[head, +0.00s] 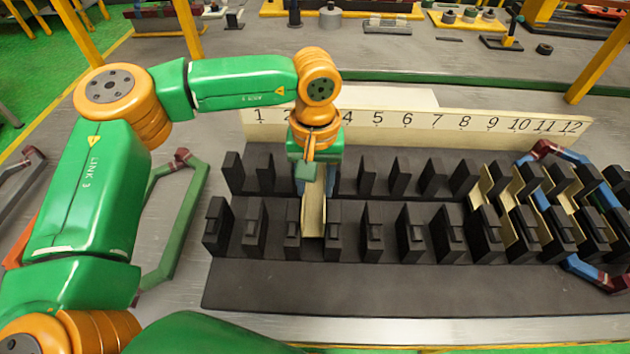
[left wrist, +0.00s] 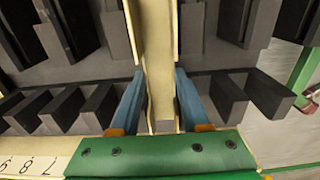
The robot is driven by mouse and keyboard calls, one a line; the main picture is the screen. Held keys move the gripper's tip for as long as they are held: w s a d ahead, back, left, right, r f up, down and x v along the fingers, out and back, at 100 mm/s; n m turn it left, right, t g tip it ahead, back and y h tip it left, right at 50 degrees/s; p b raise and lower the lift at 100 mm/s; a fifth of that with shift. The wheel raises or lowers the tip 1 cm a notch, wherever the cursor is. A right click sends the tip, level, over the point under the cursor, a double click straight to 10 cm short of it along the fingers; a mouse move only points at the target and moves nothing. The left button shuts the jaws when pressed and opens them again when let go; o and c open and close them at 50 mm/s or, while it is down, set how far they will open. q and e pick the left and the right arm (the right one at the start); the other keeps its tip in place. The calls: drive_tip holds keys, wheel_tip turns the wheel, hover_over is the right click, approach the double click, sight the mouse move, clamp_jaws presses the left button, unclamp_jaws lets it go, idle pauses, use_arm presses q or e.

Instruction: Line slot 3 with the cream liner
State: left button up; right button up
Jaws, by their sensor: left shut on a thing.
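The cream liner (head: 314,216) is a long open channel. It lies lengthwise between the black teeth of the stator block (head: 300,285), in line with slot 3 by the row of teeth; the number 3 is hidden behind my arm. My left gripper (head: 309,183) is above the far part of the liner and is shut on it. In the left wrist view, the two blue fingers (left wrist: 158,102) stand on either side of the liner (left wrist: 156,55). Whether the liner rests fully on the slot floor cannot be told. My right gripper is not in view.
A number strip (head: 480,122) stands behind the block. Cream liners (head: 518,217) and blue-and-red coils (head: 572,150) fill slots at the right. A green frame-shaped coil (head: 178,225) lies left of the block. Neighbouring teeth stand close on both sides of the liner.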

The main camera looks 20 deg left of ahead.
sight(315, 194)
use_arm(q)
drive_tip(key=shift+f+b, duration=1.15)
drive_tip(key=shift+f, duration=0.3)
drive_tip(key=shift+f+b, duration=0.5)
drive_tip(key=shift+f, duration=0.05)
idle(0.4)
drive_tip(key=o, duration=1.1)
drive_tip(key=shift+c, duration=0.2)
drive_tip(key=shift+r, duration=0.15)
drive_tip(key=shift+r+p, duration=0.6)
drive_tip(key=shift+r, duration=0.1)
